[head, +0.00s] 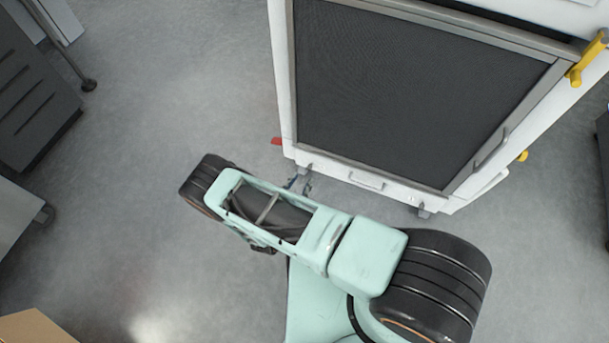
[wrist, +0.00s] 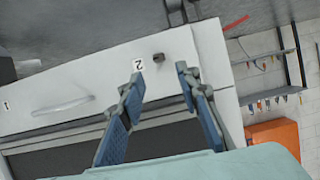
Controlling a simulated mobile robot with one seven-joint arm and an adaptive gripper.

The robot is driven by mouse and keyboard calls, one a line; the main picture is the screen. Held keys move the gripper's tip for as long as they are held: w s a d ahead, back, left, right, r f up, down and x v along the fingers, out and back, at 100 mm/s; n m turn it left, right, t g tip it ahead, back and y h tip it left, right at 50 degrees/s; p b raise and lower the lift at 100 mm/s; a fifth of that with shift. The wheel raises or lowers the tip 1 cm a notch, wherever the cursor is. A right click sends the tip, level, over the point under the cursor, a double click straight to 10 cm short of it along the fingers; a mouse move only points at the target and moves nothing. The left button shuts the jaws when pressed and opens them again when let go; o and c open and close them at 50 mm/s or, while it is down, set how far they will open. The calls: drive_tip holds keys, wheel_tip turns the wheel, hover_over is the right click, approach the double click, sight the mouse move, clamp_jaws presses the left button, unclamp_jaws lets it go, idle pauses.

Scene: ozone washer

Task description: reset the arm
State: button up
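My gripper (wrist: 160,75) shows in the wrist view with its two blue fingers apart and nothing between them. In the head view a small part of my gripper (head: 300,184) shows beyond my folded pale green arm, close to the lower left edge of the white machine (head: 285,90). Whether it touches the machine cannot be told. In the wrist view the fingers are in front of a white panel (wrist: 90,72) marked 1 and 2, with a pale handle (wrist: 62,105) and a small dark knob (wrist: 158,57).
The machine has a large dark panel (head: 410,90), a yellow lever (head: 588,60) and a red piece (head: 277,141). Grey cabinets (head: 30,90) stand at the left, and a cardboard box (head: 35,328) sits at lower left. The floor between is clear. An orange box (wrist: 273,133) shows in the wrist view.

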drive_tip(key=shift+s+a+r, duration=0.1)
drive_tip(key=shift+s+r, duration=0.05)
drive_tip(key=shift+s, duration=0.15)
idle(0.4)
